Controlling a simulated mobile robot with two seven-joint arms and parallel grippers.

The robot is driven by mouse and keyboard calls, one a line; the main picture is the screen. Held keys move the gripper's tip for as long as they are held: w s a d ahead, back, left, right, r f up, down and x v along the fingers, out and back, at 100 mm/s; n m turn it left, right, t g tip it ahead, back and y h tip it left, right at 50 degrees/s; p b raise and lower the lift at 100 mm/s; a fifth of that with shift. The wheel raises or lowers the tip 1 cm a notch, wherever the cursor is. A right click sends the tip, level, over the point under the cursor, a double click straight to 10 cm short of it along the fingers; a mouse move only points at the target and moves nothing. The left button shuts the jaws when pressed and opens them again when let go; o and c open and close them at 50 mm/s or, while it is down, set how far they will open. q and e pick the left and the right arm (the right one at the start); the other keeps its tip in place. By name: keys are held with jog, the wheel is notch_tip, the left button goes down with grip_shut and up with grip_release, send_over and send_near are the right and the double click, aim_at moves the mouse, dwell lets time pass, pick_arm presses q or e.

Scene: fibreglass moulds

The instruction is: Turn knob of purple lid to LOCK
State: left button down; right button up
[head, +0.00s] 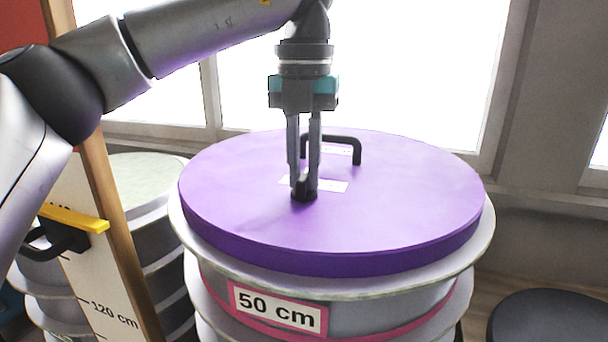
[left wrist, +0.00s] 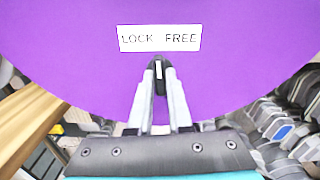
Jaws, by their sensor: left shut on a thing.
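The purple lid (head: 420,185) lies flat on a round grey mould marked 50 cm. Its small black knob (head: 304,195) is near the front middle of the lid. My left gripper (head: 304,180) points straight down and is shut on the knob. In the left wrist view the knob (left wrist: 158,66) sits between the fingertips, with a white mark pointing up the picture, between the words LOCK and FREE on the white label (left wrist: 160,38). The fingers hide part of the knob. My right gripper is not in view.
A black handle (head: 345,140) stands on the lid behind the gripper. A board with cm marks (head: 85,230) and a yellow-and-black clamp (head: 75,218) is at the left, before other stacked moulds (head: 150,200). A dark round seat (head: 550,315) is at lower right.

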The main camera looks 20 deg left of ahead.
pick_arm(q)
jog(key=n+b, duration=0.1)
jog(key=n, duration=0.3)
jog(key=shift+n+b, duration=0.55)
jog(key=shift+n, duration=1.15)
jog(key=c, duration=0.8)
grip_release()
jog(key=shift+c, duration=0.2)
